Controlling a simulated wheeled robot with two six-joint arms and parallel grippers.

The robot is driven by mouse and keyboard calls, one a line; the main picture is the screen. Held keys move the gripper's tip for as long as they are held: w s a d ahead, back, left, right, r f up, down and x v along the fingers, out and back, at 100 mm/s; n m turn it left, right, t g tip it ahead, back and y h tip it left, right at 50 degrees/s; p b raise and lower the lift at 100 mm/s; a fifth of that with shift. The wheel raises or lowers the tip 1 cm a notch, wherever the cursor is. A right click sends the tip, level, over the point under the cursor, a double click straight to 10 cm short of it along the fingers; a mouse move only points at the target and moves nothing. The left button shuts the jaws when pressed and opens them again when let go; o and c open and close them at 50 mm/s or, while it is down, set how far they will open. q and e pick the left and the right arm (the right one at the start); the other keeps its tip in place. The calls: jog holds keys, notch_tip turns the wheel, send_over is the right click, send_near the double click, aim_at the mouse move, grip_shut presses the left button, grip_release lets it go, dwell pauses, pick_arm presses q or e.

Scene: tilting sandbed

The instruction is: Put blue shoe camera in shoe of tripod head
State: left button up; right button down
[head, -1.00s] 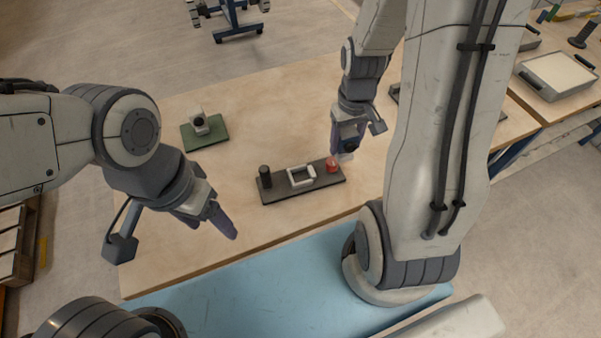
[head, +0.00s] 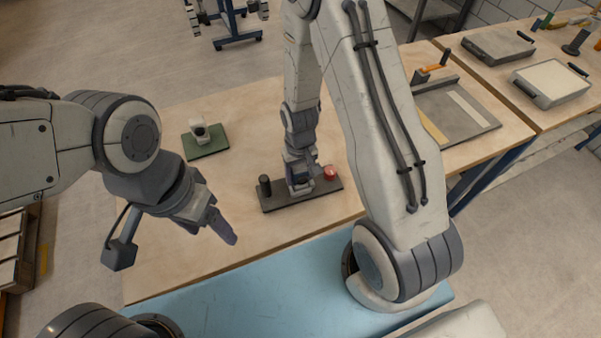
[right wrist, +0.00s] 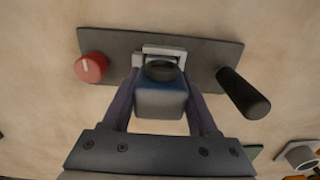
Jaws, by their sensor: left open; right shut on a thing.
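The tripod head is a dark flat plate (head: 273,206) with a pale U-shaped shoe, a red knob (head: 330,172) and a black handle (head: 264,185). In the right wrist view the shoe (right wrist: 178,51) shows just beyond the camera. My right gripper (head: 300,187) is at the shoe, shut on the blue shoe camera (right wrist: 160,103), a pale grey block with a blue band and dark round lens. I cannot tell whether the camera is above or seated in the shoe. My left gripper (head: 222,226) is open and empty, left of the plate above the table's front.
A second camera (head: 198,132) stands on a green plate (head: 206,146) at the table's back left. A grey board with an orange-handled part (head: 430,73) lies at right, partly behind my right arm. Side-table trays (head: 550,80) are further right. The table's front left is clear.

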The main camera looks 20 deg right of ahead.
jog(key=shift+f, duration=0.2)
jog(key=shift+c, duration=0.8)
grip_release()
jog(key=shift+r, duration=0.1)
notch_tip(320, 180, up, 12)
jog(key=shift+a+r+b, duration=0.1)
jog(key=shift+b, duration=0.35)
jog(key=s+a+r+n, duration=0.4)
jog(key=s+a+r, duration=0.1)
jog(key=s, duration=0.4)
jog(key=s+a+r+n+y, duration=0.1)
jog(key=s+a+r+n, duration=0.2)
jog(key=s+a+r, duration=0.2)
jog(key=s+a, duration=0.2)
jog(key=s, duration=0.2)
jog(key=shift+r+n, duration=0.25)
jog(key=shift+n, duration=0.15)
